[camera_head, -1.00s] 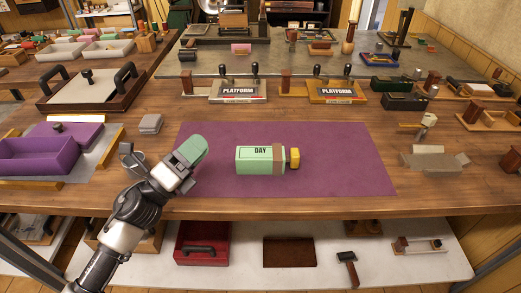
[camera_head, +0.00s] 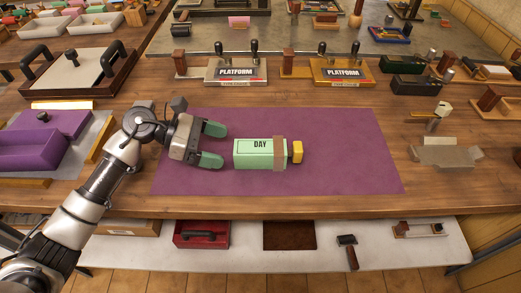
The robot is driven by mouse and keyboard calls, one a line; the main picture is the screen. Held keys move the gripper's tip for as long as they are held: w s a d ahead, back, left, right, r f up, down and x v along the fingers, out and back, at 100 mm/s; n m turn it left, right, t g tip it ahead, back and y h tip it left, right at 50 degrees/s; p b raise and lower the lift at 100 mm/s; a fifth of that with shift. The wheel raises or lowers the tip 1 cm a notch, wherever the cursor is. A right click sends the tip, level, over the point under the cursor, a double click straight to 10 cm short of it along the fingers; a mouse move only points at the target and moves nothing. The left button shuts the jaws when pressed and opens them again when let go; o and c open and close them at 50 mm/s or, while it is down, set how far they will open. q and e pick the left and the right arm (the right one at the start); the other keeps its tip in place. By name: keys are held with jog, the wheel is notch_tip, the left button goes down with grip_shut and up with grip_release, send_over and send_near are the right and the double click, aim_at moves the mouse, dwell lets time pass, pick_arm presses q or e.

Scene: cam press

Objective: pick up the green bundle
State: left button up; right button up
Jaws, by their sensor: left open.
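The green bundle (camera_head: 251,154) is a light green block marked "DAY", with a brown band near its right end and a yellow knob-like piece (camera_head: 297,152) beyond that. It lies on the purple mat (camera_head: 340,175) on the wooden table. My left gripper (camera_head: 216,145) is to the left of the bundle, with its two green-padded fingers apart and pointing right. The fingertips are close to the bundle's left end, and nothing is between them. My right gripper is not in the picture.
A purple box (camera_head: 40,150) stands at the left. Two stamps labelled "PLATFORM" stand behind the mat, one of them on a yellow-brown base (camera_head: 342,73). A grey metal piece (camera_head: 446,154) is at the right. The mat right of the bundle is clear.

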aim_at(237, 150)
pick_arm(q)
jog(key=shift+d+f, duration=0.1)
jog(key=shift+d, duration=0.3)
jog(key=p+x, duration=0.2)
jog(key=x, duration=0.1)
jog(key=shift+d+f, duration=0.15)
jog(key=shift+d, duration=0.1)
jog(key=shift+d+f, duration=0.2)
jog(key=shift+d, duration=0.15)
jog(key=shift+c, duration=0.2)
jog(key=shift+w, duration=0.1)
jog(key=c, duration=1.1)
jog(key=shift+r, duration=0.1)
